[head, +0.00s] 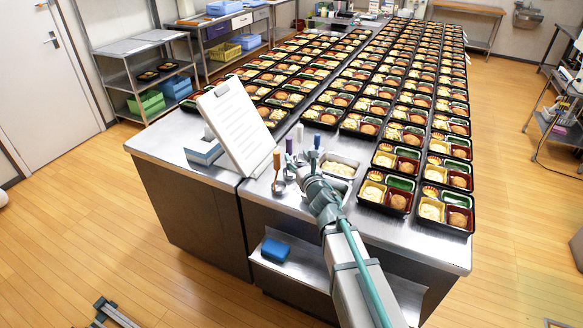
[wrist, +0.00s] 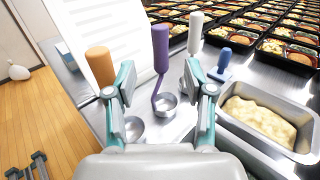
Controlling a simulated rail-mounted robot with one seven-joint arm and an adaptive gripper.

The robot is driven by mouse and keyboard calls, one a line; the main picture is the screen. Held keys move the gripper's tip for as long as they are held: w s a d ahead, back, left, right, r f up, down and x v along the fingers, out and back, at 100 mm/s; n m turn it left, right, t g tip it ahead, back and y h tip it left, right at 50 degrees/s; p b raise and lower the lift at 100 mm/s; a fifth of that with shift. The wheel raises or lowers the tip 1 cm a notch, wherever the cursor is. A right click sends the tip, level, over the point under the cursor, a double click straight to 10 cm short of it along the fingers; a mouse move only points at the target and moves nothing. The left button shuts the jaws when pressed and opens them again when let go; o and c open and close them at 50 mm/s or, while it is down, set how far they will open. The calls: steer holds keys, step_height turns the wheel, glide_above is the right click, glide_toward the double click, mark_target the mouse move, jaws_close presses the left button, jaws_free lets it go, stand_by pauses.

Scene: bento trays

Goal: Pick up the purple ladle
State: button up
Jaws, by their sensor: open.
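The purple ladle stands upright in the wrist view, its purple handle (wrist: 160,50) rising above a small metal bowl (wrist: 166,105). Its handle also shows in the head view (head: 289,146). My gripper (wrist: 162,92) is open, with one finger on each side of the ladle in the picture. I cannot tell how far the ladle is from the fingertips. In the head view my gripper (head: 314,166) is over the near part of the steel counter, and it hides part of the utensils there.
An orange-handled ladle (wrist: 99,66) stands left of the purple one. A white-handled one (wrist: 195,34) and a blue-handled tool (wrist: 223,62) stand to the right. A metal pan (wrist: 296,150) of pale food is at right. A white board (head: 234,118) leans behind. Bento trays (head: 385,208) fill the counter.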

mark_target(290, 144)
steer(key=x, duration=0.4)
steer(key=shift+w+p, duration=0.1)
steer(key=shift+p, duration=0.3)
steer(key=p+x, duration=0.1)
steer(key=x, duration=0.3)
steer(key=shift+r+p, duration=0.15)
steer(key=shift+p, duration=0.25)
steer(key=shift+w+a, duration=0.3)
steer(key=shift+w, duration=0.2)
jaws_close()
